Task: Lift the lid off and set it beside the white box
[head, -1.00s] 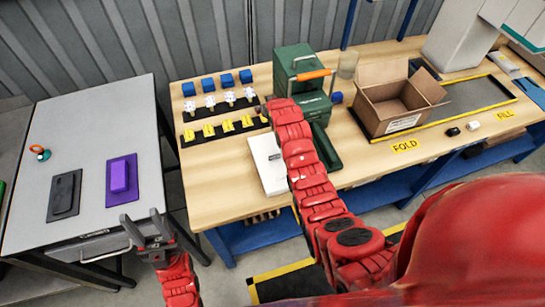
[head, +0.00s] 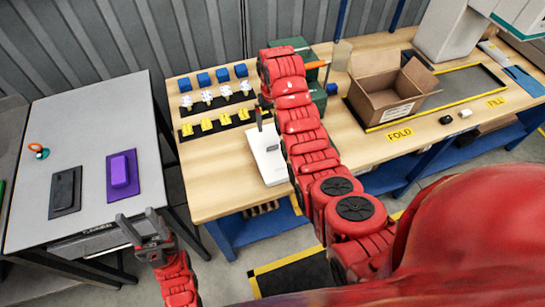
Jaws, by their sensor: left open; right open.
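The white box (head: 268,162) sits on the wooden workbench near its front edge, partly covered by my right arm. Its top is white with a small dark mark; I cannot make out a separate lid edge. My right gripper (head: 262,118) points down just above the far end of the white box, open, with its far side hidden by the red arm. I cannot tell whether it touches the box. My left gripper (head: 144,228) is open and empty, low in front of the grey table, well away from the box.
A green case with an orange handle (head: 316,65) stands behind my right arm. Yellow pieces (head: 208,126), white pieces and blue cubes lie left of it. An open carton (head: 392,90) stands to the right. Bare bench (head: 215,175) lies left of the white box.

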